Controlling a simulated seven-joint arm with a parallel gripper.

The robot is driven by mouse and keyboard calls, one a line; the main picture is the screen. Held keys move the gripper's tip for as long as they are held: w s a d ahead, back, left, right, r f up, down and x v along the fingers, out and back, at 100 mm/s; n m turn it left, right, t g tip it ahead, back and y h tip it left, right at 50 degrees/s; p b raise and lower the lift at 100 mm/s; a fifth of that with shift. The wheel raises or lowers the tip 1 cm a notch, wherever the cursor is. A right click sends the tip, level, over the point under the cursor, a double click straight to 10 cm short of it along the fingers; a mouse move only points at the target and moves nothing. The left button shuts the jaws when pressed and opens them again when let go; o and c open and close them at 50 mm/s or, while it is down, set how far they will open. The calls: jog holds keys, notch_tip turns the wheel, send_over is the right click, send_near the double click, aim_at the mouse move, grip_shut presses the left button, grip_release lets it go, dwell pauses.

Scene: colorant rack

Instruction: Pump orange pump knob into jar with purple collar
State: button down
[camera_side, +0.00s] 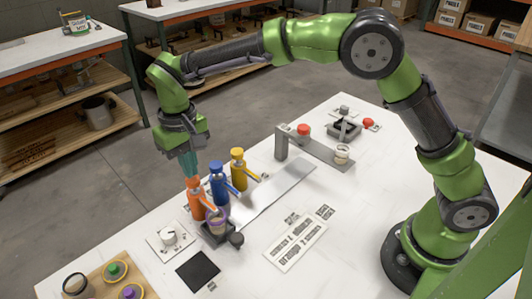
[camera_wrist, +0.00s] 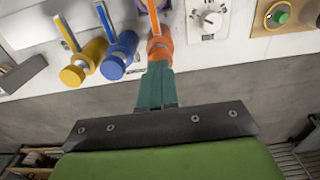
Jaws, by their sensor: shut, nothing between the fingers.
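The orange pump bottle with its orange knob (camera_side: 194,183) stands at the near left end of a row of pumps. The knob also shows in the wrist view (camera_wrist: 159,47). My gripper (camera_side: 190,172) is shut and empty, with its teal fingertips just above the orange knob. In the wrist view the fingertips (camera_wrist: 157,70) overlap the knob's edge, and I cannot tell whether they touch it. The jar with the purple collar (camera_side: 217,222) stands under the orange spout on a small dark stand. In the wrist view only part of the purple collar (camera_wrist: 150,4) shows at the top edge.
A blue pump (camera_side: 218,180) and a yellow pump (camera_side: 239,168) stand close beside the orange one. A white dial (camera_side: 168,236), a dark square pad (camera_side: 198,270) and a wooden board (camera_side: 112,284) with round items lie nearby.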

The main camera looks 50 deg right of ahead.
jog(key=shift+f, duration=1.4)
jog(key=shift+r, duration=1.4)
jog(key=shift+f, duration=1.4)
jog(key=shift+r, duration=1.4)
